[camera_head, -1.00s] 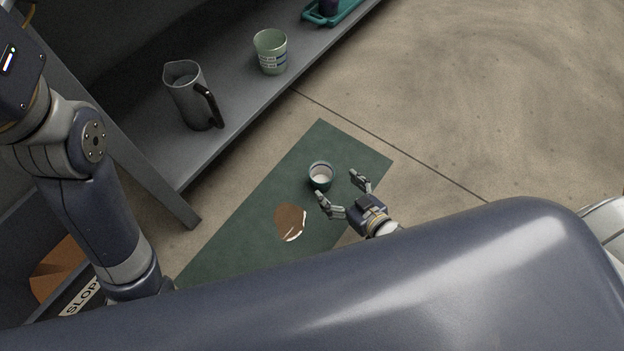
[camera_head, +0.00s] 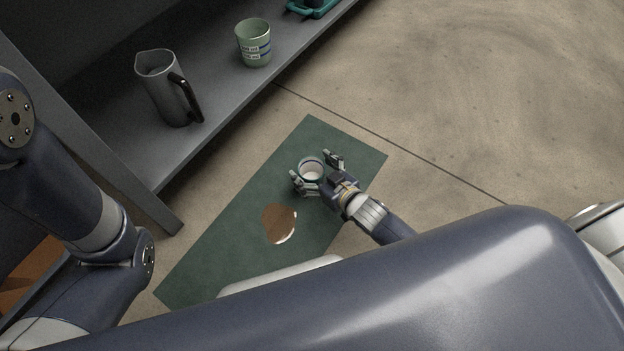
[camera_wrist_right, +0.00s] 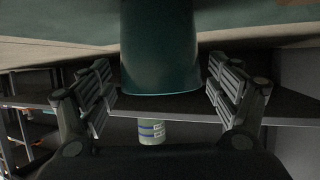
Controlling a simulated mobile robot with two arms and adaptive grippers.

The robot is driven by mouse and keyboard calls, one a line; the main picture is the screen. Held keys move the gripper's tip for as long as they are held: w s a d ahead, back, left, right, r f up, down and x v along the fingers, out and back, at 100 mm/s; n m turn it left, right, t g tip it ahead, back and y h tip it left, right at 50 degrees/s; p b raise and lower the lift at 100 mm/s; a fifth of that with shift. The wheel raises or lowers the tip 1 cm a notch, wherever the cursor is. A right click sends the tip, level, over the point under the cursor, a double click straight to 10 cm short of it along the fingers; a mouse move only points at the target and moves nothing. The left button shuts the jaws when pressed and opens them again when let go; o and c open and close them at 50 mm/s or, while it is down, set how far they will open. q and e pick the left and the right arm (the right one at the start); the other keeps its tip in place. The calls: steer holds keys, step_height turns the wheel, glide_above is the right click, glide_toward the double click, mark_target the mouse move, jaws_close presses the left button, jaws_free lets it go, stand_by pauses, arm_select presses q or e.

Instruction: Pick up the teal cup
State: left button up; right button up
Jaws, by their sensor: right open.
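The teal cup (camera_head: 309,168) has a pale inside and stands on a green mat (camera_head: 232,222) on the floor. My right gripper (camera_head: 318,172) is open, with one finger on either side of the cup. In the right wrist view the cup (camera_wrist_right: 161,48) appears upside down, between the two open fingers (camera_wrist_right: 161,92), with a gap on each side. My left arm comes in at the left of the head view, but its gripper is out of view.
A brown spill or piece with a white edge (camera_head: 279,223) lies on the mat near the cup. A grey shelf (camera_head: 225,92) holds a metal pitcher (camera_head: 160,88), a pale green cup (camera_head: 253,45) and a teal tray (camera_head: 315,8). The floor right of the mat is clear.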

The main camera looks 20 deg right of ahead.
steer(key=shift+w+a, duration=0.15)
steer(key=shift+w, duration=0.1)
steer(key=shift+c, duration=0.5)
steer(key=c, duration=1.2)
